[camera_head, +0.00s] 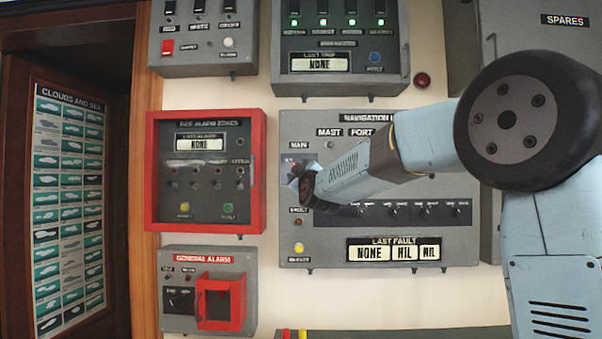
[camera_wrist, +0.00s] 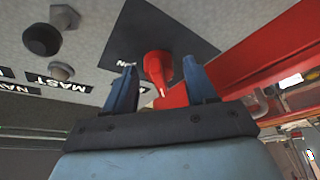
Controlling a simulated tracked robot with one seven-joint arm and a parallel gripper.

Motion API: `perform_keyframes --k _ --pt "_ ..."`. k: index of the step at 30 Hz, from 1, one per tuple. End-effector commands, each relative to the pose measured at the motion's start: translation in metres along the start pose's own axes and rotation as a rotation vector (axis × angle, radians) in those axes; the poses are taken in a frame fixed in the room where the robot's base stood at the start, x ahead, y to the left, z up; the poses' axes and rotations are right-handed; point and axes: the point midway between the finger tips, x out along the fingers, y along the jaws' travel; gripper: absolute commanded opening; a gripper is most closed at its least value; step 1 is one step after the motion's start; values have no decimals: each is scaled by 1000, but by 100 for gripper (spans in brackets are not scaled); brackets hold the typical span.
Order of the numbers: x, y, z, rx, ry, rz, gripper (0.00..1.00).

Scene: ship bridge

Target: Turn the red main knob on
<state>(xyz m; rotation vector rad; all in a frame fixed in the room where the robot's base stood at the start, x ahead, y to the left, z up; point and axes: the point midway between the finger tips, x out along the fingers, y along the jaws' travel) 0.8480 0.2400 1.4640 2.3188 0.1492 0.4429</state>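The red main knob (camera_wrist: 157,65) shows in the wrist view on a dark square plate on the grey panel. Its pointer reaches down toward my gripper. My gripper (camera_wrist: 160,72) is open, with one blue finger on each side of the knob and a visible gap on both sides. In the head view my gripper (camera_head: 295,180) is at the left edge of the navigation panel (camera_head: 300,250), below the MAIN label (camera_head: 299,145). There my wrist and fingers hide the knob.
The red-framed fire alarm box (camera_head: 153,175) stands close to the left of my gripper; its red edge (camera_wrist: 260,50) shows in the wrist view. A black knob (camera_wrist: 42,40) and a MAST label (camera_wrist: 65,84) are at the wrist view's left. The general alarm box (camera_head: 180,322) is lower left.

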Motion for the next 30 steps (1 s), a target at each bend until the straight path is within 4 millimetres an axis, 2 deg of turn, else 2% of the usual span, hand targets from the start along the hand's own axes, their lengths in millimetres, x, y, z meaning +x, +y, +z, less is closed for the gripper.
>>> perform_keyframes --k 2,15,23,30 --pt "0 0 0 0 0 0 48" --pt "0 -1 0 0 0 -2 6" --pt "0 -2 0 22 0 6 5" --pt "0 -4 -1 130 0 49 5"
